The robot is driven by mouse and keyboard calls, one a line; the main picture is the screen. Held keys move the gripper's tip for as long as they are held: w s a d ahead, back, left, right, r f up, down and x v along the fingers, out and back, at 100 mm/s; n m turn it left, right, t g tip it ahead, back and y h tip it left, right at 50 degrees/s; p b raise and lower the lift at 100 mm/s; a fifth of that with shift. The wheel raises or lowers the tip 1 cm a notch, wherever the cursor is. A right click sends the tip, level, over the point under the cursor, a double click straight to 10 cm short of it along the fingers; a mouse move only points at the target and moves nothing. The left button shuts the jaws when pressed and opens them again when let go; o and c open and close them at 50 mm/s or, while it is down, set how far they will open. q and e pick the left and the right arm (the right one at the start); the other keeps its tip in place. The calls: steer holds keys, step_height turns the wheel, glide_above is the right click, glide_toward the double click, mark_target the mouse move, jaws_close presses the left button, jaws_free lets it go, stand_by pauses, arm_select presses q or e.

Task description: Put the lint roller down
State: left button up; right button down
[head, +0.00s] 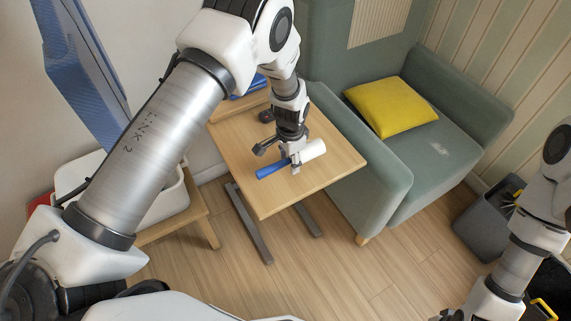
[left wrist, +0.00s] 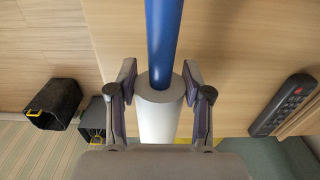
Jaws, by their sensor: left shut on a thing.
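The lint roller has a blue handle and a white roll (head: 313,150). It lies across the wooden side table (head: 340,160) in the head view, at or just above the top; I cannot tell if it touches. My left gripper (head: 292,163) points down and is shut on the lint roller where handle and roll meet. In the left wrist view the handle (left wrist: 164,35) runs up between the fingers, and the roll (left wrist: 158,120) lies below. My right arm is at the lower right of the head view; its gripper is at the bottom edge, its fingers not clear.
A black remote control (left wrist: 285,103) is on the table's side in the left wrist view. A green armchair (head: 375,185) with a yellow cushion (head: 391,106) stands right of the table. A dark grey bin (head: 485,222) stands at the right. The table's front and right parts are clear.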

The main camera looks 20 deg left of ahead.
mark_target(286, 171)
arm_select(q)
steer(key=f, duration=0.1)
steer(key=a+f+p, duration=0.1)
steer(key=shift+a+f, duration=0.15)
steer(key=shift+f, duration=0.25)
steer(key=shift+w+f, duration=0.1)
steer(key=shift+f, duration=0.35)
steer(key=o, duration=1.3)
steer(key=shift+f, duration=0.1)
